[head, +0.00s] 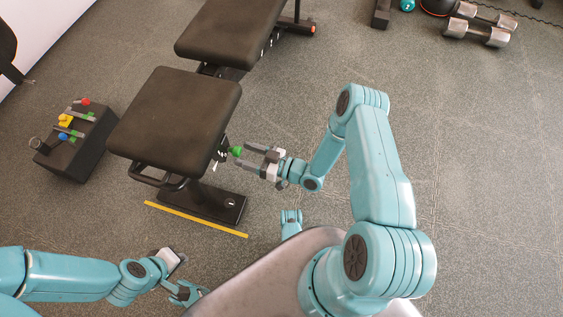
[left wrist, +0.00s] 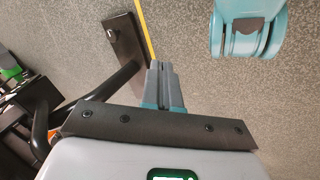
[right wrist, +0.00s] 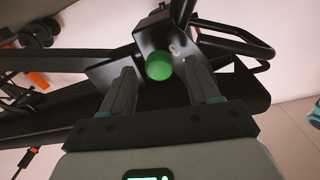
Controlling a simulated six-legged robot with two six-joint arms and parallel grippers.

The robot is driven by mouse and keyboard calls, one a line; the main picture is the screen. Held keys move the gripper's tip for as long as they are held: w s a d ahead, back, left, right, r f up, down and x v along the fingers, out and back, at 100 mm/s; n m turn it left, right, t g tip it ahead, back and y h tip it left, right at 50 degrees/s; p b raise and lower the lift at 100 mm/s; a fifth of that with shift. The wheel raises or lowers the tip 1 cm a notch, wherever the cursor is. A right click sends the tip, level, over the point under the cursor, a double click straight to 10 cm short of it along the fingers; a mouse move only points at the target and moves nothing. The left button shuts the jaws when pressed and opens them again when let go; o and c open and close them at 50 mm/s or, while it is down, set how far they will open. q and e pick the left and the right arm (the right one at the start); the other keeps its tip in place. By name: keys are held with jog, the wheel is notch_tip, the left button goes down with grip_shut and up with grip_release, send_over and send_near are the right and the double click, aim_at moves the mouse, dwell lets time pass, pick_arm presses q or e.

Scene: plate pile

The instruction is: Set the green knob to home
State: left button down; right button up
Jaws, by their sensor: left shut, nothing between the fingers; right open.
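The green knob (head: 237,151) sits on the side of the black bench's frame, below the seat pad (head: 178,113). In the right wrist view the knob (right wrist: 159,66) is round and bright green, in front of a dark metal bracket. My right gripper (head: 252,158) is open, its fingers pointing at the knob. In the right wrist view my right gripper (right wrist: 163,88) has a finger on each side of the knob's line; I cannot tell whether either touches it. My left gripper (head: 192,290) is low at the left front, away from the bench. In its wrist view my left gripper (left wrist: 163,68) is shut and empty.
A black box (head: 78,150) with colored handles stands left of the bench. A yellow strip (head: 195,219) lies on the floor before the bench foot (head: 228,207). Dumbbells (head: 478,31) lie at the far right. The floor right of my right arm is clear.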

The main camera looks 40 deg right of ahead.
pick_arm(q)
jog(key=shift+g, duration=0.5)
jog(key=r, duration=0.1)
jog(key=s+r+p, duration=0.2)
jog(key=shift+s+d+r, duration=0.1)
jog(key=shift+s+d, duration=0.1)
jog(key=shift+d, duration=0.05)
pick_arm(e)
jog(key=v, duration=1.2)
jog(key=shift+s, duration=0.25)
pick_arm(q)
jog(key=shift+p, duration=0.3)
